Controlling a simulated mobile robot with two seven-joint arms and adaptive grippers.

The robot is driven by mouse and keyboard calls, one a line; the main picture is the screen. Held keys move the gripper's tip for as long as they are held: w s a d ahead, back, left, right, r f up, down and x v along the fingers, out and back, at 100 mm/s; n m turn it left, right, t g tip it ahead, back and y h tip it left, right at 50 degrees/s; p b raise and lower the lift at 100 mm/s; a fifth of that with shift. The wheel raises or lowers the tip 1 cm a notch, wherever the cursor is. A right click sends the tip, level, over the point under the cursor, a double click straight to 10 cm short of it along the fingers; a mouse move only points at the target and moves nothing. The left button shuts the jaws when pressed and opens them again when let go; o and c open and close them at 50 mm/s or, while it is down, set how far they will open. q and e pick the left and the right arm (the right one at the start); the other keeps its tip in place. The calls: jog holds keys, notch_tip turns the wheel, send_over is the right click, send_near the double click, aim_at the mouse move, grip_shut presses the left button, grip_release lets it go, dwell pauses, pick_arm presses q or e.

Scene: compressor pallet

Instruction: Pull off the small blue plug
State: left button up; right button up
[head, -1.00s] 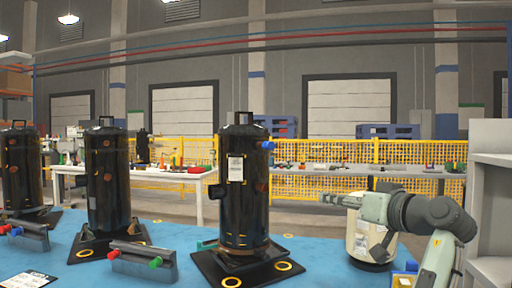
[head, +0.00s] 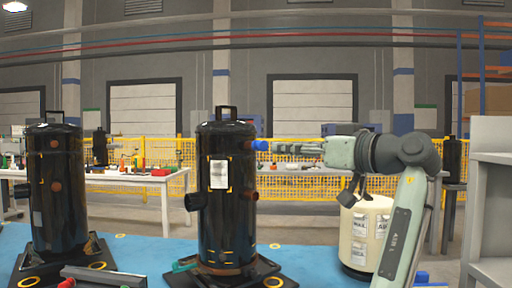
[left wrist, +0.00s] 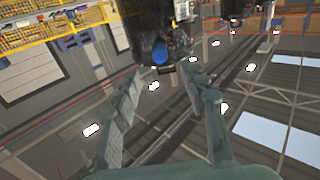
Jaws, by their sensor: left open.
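The small blue plug (head: 260,145) sticks out of the upper right side of the nearest black compressor (head: 227,200). In the left wrist view the plug (left wrist: 159,54) shows as a round blue end, just ahead of and between my fingertips. My left gripper (head: 276,147) is at plug height, pointing left at it in the head view. Its fingers (left wrist: 160,76) are spread apart with nothing gripped. In the head view the fingertips are very close to the plug; I cannot tell whether they touch it. My right gripper is not in view.
Another black compressor (head: 56,195) stands at the left on the blue surface (head: 320,258). A cream canister (head: 381,232) stands below my arm. A grey shelf unit (head: 490,200) is at the right edge. A yellow fence (head: 315,187) runs behind.

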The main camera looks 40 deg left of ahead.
aim_at(265, 146)
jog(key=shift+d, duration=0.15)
pick_arm(q)
jog(key=x, duration=0.7)
jog(key=shift+w+a+p, duration=0.1)
jog(key=shift+a+p, duration=0.2)
jog(key=shift+w+a, duration=0.15)
jog(key=shift+a, duration=0.55)
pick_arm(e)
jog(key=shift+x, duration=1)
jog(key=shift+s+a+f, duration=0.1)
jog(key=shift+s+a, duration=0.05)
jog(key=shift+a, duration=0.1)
pick_arm(q)
grip_shut()
